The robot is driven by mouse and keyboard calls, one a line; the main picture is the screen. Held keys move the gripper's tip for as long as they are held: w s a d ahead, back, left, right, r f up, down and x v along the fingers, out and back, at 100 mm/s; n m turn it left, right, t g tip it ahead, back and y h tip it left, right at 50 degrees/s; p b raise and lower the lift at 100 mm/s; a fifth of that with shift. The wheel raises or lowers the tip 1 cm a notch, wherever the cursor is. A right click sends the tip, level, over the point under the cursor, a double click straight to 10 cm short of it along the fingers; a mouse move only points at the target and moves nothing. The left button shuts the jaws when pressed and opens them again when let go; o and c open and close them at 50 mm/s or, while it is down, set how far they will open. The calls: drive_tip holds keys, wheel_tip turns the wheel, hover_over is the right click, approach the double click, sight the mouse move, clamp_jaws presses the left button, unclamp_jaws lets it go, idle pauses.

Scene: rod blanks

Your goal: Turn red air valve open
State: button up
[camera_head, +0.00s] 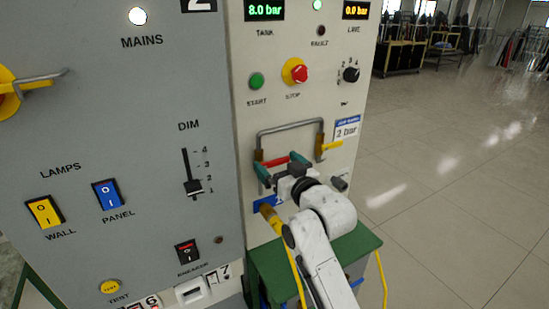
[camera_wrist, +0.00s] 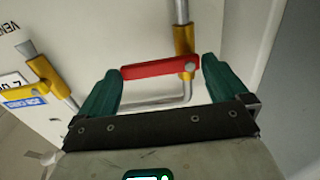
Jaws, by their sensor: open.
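The red air valve lever (camera_wrist: 150,69) sits roughly level, crosswise to its upright pipe, in the wrist view. It joins a brass valve body (camera_wrist: 184,42) near its right end. In the head view the red lever (camera_head: 275,161) is on the lower part of the right panel. My gripper (camera_head: 279,166) is at the lever, with its green fingers spread. In the wrist view the fingers of my gripper (camera_wrist: 160,78) stand one beyond each end of the lever. I cannot tell whether either finger touches it.
A bent grey pipe (camera_head: 290,126) links the valve to a second valve with a yellow lever (camera_head: 332,145) on the right. A black knob (camera_head: 351,74), the red stop button (camera_head: 295,72) and a green start button (camera_head: 256,82) are above. A yellow hose (camera_head: 297,276) hangs below.

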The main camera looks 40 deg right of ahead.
drive_tip(key=shift+x, duration=1.15)
drive_tip(key=shift+c, duration=0.3)
drive_tip(key=c, duration=1)
